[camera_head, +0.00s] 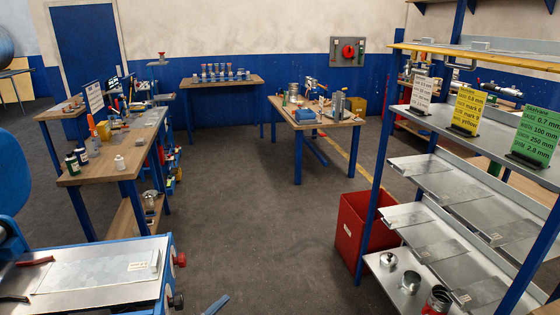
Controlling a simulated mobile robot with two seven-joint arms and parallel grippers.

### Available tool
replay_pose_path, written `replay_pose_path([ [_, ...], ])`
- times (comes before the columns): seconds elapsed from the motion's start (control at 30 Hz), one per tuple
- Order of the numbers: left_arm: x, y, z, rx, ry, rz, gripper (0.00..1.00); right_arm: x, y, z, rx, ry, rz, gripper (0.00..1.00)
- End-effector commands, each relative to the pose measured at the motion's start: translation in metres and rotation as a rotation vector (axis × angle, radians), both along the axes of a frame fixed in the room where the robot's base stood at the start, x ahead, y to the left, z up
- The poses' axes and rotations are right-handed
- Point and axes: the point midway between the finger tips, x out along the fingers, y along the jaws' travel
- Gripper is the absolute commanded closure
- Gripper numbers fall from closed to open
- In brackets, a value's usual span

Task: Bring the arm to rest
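Neither of my grippers shows in the head view, and I see no arm that I can clearly tell as mine. Whether the grippers are open or shut, and whether they hold anything, is out of sight. A small blue piece (216,305) juts in at the bottom edge; I cannot tell what it belongs to.
A bench with grey sheet metal (95,277) is close at lower left. A long workbench (95,165) stands behind it. The metal shelf rack (412,205) with signs and a red bin (352,222) are at right. Tables (312,122) stand behind. The middle floor is clear.

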Motion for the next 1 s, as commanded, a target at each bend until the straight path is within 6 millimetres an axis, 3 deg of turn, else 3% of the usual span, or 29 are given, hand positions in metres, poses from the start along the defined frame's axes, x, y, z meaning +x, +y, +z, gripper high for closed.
replay_pose_path([
  [0.03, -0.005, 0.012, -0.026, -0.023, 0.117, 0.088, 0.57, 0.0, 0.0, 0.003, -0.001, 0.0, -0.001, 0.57],
  [0.17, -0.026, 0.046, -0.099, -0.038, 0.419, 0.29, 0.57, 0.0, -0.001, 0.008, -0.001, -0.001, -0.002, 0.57],
  [0.3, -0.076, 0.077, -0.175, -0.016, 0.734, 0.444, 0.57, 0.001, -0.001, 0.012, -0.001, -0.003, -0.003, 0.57],
  [0.4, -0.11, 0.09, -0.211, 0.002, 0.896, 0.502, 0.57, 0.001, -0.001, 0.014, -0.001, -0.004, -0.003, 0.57],
  [0.5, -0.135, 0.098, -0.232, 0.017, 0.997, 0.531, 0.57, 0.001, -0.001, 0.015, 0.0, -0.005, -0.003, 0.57],
  [0.6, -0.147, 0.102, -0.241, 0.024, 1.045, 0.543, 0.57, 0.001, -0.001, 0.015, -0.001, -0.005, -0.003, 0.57],
  [1.0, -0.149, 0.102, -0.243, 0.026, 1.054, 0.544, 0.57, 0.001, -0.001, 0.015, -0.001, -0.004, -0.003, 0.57],
])
